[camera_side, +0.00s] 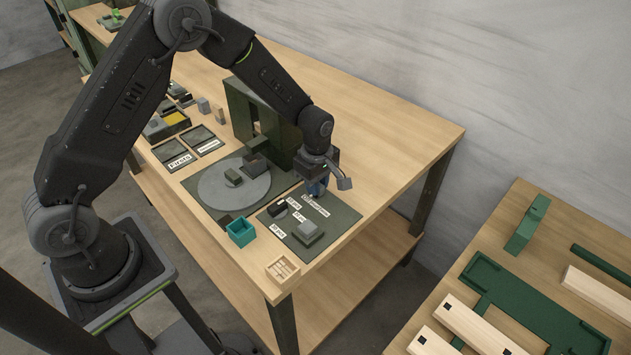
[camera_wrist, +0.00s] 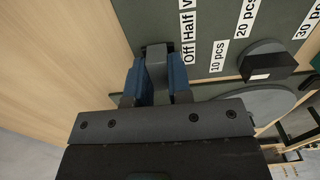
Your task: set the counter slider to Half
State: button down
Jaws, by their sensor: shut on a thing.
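The counter panel (camera_side: 345,215) is a dark green plate on the table's near right part. My gripper (camera_side: 318,188) is down at its far right edge, beside the white slider labels. In the wrist view my gripper (camera_wrist: 157,85) is shut on the grey slider knob (camera_wrist: 156,62), with a blue pad on each side of it. The knob stands alongside the "Off" label (camera_wrist: 188,55), with the "Half" label (camera_wrist: 187,24) further up in the picture. The gripper hides the knob's lower part in the wrist view and most of the slider in the side view.
A black dial (camera_wrist: 266,60) with piece-count labels lies right of the slider. A dark green frame (camera_side: 250,110) stands behind. Bare tabletop lies to the right.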

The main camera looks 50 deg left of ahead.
aim_at(324, 199)
jog(key=d, duration=0.2)
jog(key=shift+d, duration=0.35)
jog(key=c, duration=1)
grip_release()
jog(key=shift+c, duration=0.2)
notch_tip(324, 199, up, 14)
